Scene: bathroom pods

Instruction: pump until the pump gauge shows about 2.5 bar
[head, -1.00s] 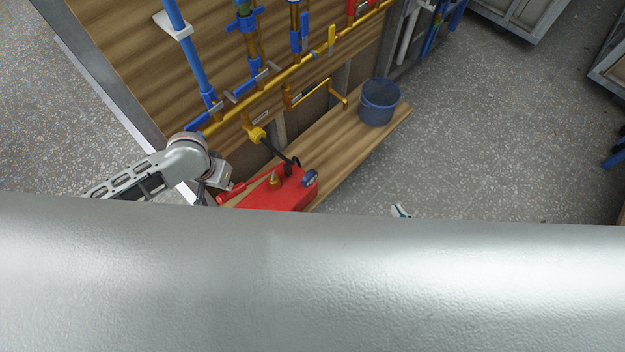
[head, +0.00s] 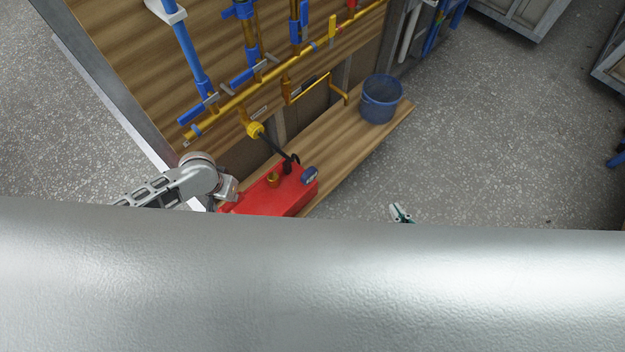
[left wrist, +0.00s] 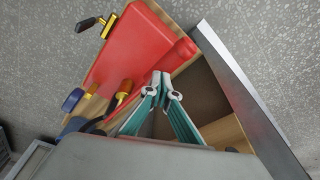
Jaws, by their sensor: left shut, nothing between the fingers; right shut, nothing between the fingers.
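The red test pump (head: 272,195) sits on the wooden plank, with a brass cap on top and a dark hose running to the yellow pipework. Its blue gauge (head: 309,175) stands at one end; the dial cannot be read. In the left wrist view the pump's red tank (left wrist: 130,45) and red lever handle (left wrist: 184,50) show. My left gripper (left wrist: 164,84) is shut and empty, its tips close beside or over the lever; contact is unclear. In the head view its fingers are mostly hidden behind the wrist. My right gripper (head: 401,212) is shut, partly cut off by my body.
A blue bucket (head: 380,100) stands at the far end of the wooden plank (head: 340,140). Blue and yellow pipes (head: 265,85) with valves run along the wooden wall panel.

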